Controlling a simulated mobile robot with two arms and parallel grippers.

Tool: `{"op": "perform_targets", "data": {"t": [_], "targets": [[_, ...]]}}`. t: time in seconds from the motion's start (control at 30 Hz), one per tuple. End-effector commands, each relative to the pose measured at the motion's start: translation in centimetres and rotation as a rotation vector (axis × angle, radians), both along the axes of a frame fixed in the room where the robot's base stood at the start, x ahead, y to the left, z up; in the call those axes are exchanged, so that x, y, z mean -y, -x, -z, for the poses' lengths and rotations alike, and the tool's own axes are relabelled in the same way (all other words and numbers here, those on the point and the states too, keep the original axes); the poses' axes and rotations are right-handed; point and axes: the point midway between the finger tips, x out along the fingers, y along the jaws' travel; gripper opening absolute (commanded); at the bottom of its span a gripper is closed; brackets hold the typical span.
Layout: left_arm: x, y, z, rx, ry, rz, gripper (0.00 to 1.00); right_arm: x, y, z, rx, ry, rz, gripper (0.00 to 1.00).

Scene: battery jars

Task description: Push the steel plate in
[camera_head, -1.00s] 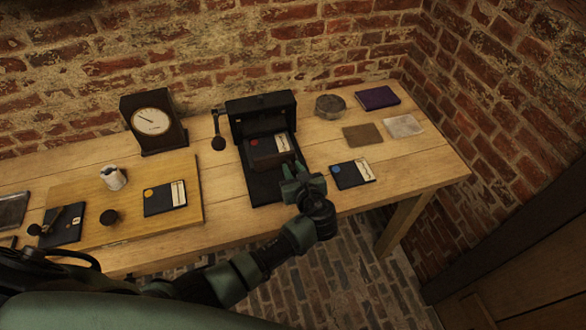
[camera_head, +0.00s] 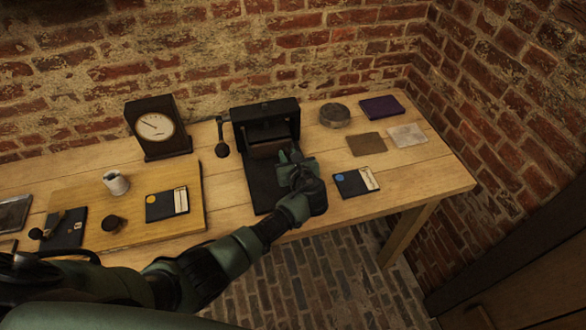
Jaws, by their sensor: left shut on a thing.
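The black press-like device (camera_head: 266,113) stands at the back middle of the table with its dark tray (camera_head: 264,190) reaching toward the front edge. A brownish plate (camera_head: 268,149), seemingly the steel plate, lies at the device's opening, and only a strip of it shows. My left gripper (camera_head: 290,160) is over the tray at the plate's near right side. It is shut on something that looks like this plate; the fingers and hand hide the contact. My right gripper is not in view.
A black lever with a round knob (camera_head: 222,150) is at the device's left. A dark clock (camera_head: 156,128) stands farther left. A blue-dotted card (camera_head: 356,182) lies to the right. A yellow-dotted card (camera_head: 167,204) and white cup (camera_head: 116,183) are on the wooden board (camera_head: 190,222).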

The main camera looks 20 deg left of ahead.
Motion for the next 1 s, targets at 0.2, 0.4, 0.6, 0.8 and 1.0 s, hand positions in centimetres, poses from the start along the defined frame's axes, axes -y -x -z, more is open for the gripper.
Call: {"op": "perform_targets", "data": {"t": [0.2,0.4,0.6,0.8,1.0], "targets": [[-0.4,-0.4,0.0,0.001,0.001,0.001,0.0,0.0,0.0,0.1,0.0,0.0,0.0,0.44],[-0.4,-0.5,-0.1,0.002,0.001,0.001,0.44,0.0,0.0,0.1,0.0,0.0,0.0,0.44],[-0.3,-0.4,0.0,0.001,0.001,0.001,0.44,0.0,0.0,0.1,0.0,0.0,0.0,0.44],[0.1,0.1,-0.1,-0.001,0.003,0.001,0.44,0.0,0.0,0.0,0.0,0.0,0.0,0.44],[1.7,2.5,-1.3,0.001,0.005,0.003,0.44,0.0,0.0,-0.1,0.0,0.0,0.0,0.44]]}}
